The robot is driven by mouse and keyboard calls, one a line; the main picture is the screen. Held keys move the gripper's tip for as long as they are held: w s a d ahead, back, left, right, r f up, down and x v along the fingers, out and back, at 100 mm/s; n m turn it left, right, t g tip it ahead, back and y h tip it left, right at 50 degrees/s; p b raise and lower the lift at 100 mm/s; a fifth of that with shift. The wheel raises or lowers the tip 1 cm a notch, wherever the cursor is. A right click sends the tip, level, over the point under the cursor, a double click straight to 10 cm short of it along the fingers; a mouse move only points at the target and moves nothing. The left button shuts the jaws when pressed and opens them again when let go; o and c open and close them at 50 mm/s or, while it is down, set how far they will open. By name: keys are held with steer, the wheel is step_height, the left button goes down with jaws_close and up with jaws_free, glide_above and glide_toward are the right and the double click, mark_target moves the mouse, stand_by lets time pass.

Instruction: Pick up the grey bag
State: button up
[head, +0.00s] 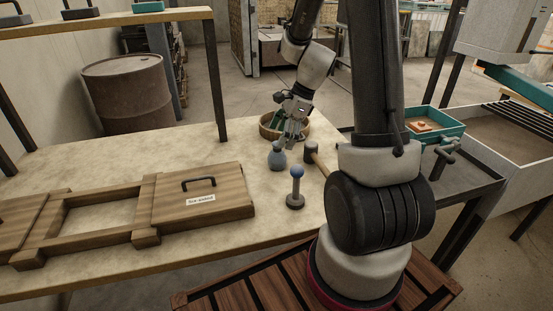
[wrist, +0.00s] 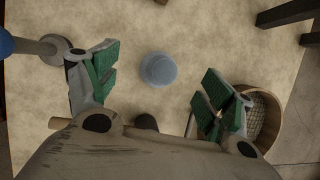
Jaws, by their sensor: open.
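The grey bag (head: 278,157), a small blue-grey pouch with a narrow neck, stands upright on the table in the head view. From above in the wrist view, the bag (wrist: 158,69) is a round shape on the bare table top. My gripper (head: 291,137) is above and close to the bag in the head view. In the wrist view my gripper (wrist: 158,74) has its green-padded fingers spread wide, one on each side of the bag in the picture. Nothing is between the pads, and they appear apart from the bag.
A blue-knobbed post (head: 296,187) stands in front of the bag, and a mallet (head: 312,152) lies to its right. A round wooden sieve (wrist: 272,119) is near the right finger. A wooden frame with a handled lid (head: 200,195) is at left. The table between is clear.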

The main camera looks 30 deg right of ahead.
mark_target(273, 158)
steer(key=shift+w+d+f+m, duration=0.1)
steer(key=shift+w+f+m, duration=0.2)
steer(key=shift+f, duration=0.35)
steer(key=shift+w+d+f+m, duration=0.1)
steer(key=shift+w+f+m, duration=0.1)
steer(key=shift+f+m, duration=0.3)
steer(key=x, duration=0.7)
steer(key=shift+f, duration=0.4)
steer(key=shift+c, duration=0.5)
steer(key=c, duration=1)
